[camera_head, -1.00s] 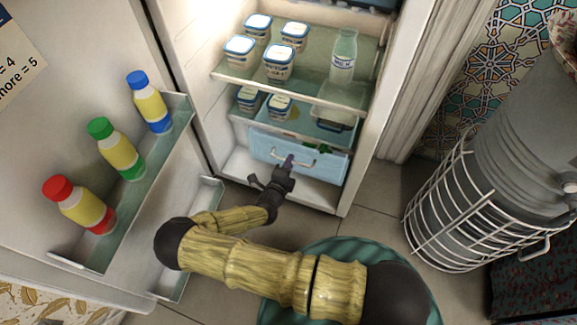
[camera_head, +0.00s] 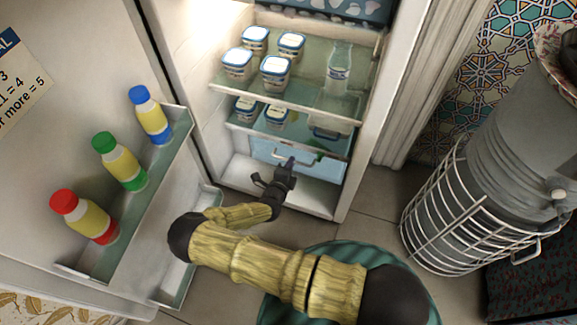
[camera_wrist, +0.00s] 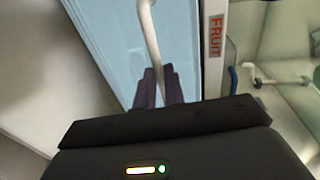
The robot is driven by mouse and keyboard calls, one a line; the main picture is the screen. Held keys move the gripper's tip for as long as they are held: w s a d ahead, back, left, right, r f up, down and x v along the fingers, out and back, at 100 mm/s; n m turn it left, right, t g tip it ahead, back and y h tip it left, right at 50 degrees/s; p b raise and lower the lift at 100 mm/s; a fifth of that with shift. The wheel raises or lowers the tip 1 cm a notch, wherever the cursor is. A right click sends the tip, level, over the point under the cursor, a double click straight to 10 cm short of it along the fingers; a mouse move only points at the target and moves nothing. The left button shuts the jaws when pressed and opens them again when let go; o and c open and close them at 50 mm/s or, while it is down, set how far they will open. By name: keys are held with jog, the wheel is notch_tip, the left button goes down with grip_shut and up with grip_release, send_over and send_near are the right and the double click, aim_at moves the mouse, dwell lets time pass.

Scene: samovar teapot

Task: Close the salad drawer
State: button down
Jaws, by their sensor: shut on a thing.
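The pale blue drawer (camera_head: 328,169) sits low in the open fridge, under the lower glass shelf. Its front now lies close to that shelf's front edge, and its inside is mostly hidden. The light bar handle (camera_head: 306,162) runs across its front. My gripper (camera_head: 291,161) is at the handle, in front of the drawer. In the wrist view, the dark purple fingers (camera_wrist: 158,85) are shut on the handle (camera_wrist: 150,32), with the blue drawer front (camera_wrist: 108,40) behind. A red FRUIT label (camera_wrist: 215,33) shows beside the drawer front.
The fridge door stands open at left, with several capped bottles (camera_head: 121,162) in its rack. Tubs (camera_head: 275,74) and a glass bottle (camera_head: 339,67) stand on the upper shelf (camera_head: 307,88). A grey metal vessel in a white wire basket (camera_head: 455,220) stands at right.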

jog(key=shift+w, duration=0.15)
jog(key=c, duration=1.5)
grip_release()
jog(key=p+v, duration=0.6)
jog(key=v, duration=1.1)
jog(key=shift+s, duration=0.25)
